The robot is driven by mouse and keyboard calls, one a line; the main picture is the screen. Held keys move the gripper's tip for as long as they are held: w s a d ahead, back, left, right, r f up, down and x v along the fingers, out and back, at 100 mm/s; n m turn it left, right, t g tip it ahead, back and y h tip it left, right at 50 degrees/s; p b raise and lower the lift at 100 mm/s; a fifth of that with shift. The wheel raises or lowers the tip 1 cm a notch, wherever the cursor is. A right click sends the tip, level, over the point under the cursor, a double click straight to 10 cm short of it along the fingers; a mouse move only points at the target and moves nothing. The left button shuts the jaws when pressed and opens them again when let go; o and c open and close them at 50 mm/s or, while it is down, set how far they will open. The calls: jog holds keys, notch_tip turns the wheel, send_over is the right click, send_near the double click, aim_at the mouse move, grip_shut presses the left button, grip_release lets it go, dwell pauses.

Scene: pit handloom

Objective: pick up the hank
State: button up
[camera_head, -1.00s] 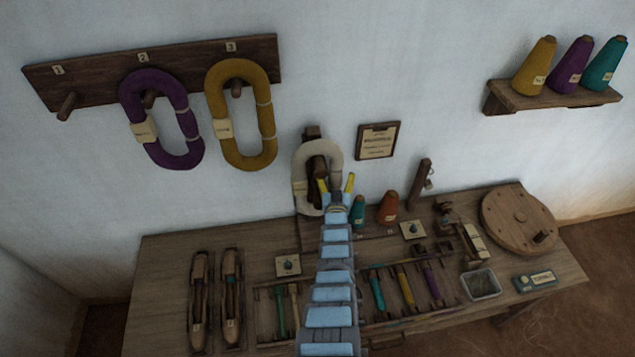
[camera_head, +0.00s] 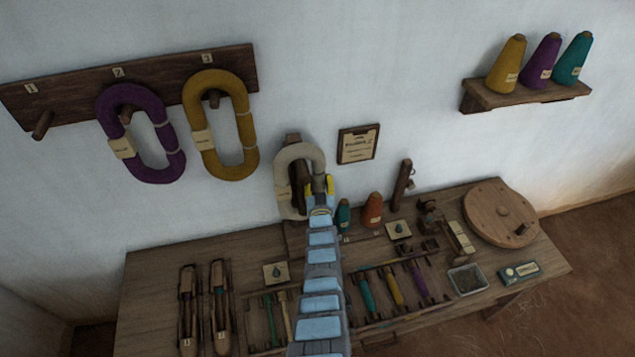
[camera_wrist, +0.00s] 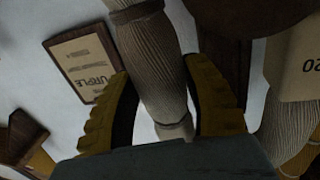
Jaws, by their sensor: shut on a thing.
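The cream hank (camera_head: 283,182) hangs as an upright loop on a dark wooden holder (camera_head: 293,139) at the back of the bench. My gripper (camera_head: 318,187) has its yellow fingers at the loop's right-hand side. In the wrist view a ribbed cream strand of the hank (camera_wrist: 158,62) runs between the two yellow fingers of my gripper (camera_wrist: 163,95), with a band tied round it. The fingers are closed on this strand. Part of a pale tag (camera_wrist: 296,62) shows at the right, beside another cream strand. My arm hides the lower right of the loop in the head view.
A purple hank (camera_head: 172,135) and a yellow hank (camera_head: 245,130) hang on the peg rail (camera_head: 75,92) at left. A framed notice (camera_head: 358,145) is on the wall close by. Teal and orange cones (camera_head: 372,210) stand just right of my gripper. Shuttles and bobbins lie on the bench (camera_head: 150,290).

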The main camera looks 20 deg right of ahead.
aim_at(321, 185)
jog(key=shift+s+r+p, duration=0.15)
jog(key=shift+s+p, duration=0.2)
jog(key=shift+s, duration=0.5)
jog(key=shift+s+a, duration=0.15)
jog(key=shift+s, duration=0.85)
jog(key=shift+s+p, duration=0.35)
jog(key=shift+s, duration=0.05)
jog(key=f+v, duration=0.2)
jog(key=v, duration=1.5)
jog(key=shift+f, duration=0.1)
